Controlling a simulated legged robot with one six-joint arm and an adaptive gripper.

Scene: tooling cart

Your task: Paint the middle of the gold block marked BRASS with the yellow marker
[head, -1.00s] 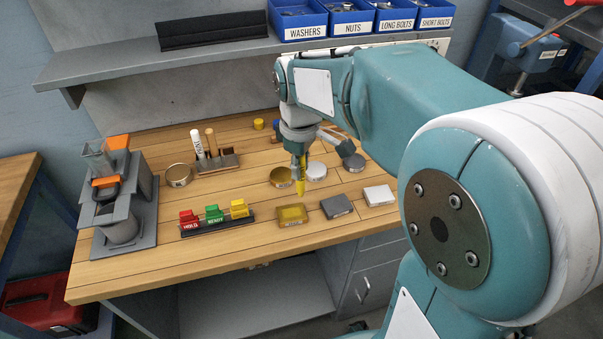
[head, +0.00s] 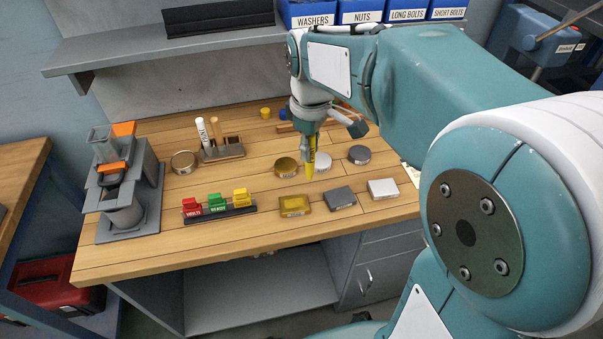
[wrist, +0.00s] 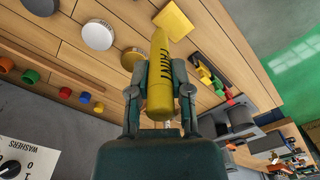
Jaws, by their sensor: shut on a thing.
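My gripper (head: 309,142) is shut on the yellow marker (head: 311,165), which points down, tip lowest. In the wrist view the marker (wrist: 160,80) lies between both fingers, with dark lettering on its side. The gold block (head: 295,206) sits on the bench near the front edge, left of a dark grey block. In the head view the marker tip appears just behind and slightly right of it, apart from it. The wrist view shows the block's plain gold top (wrist: 173,21) beyond the tip. The block's front label is too small to read.
A dark grey block (head: 340,198) and a silver block (head: 383,188) stand right of the gold one. Round pieces, including a gold disc (head: 286,168), lie behind. A rack with red, green and yellow tabs (head: 219,208) is left. A fixture (head: 128,190) stands far left.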

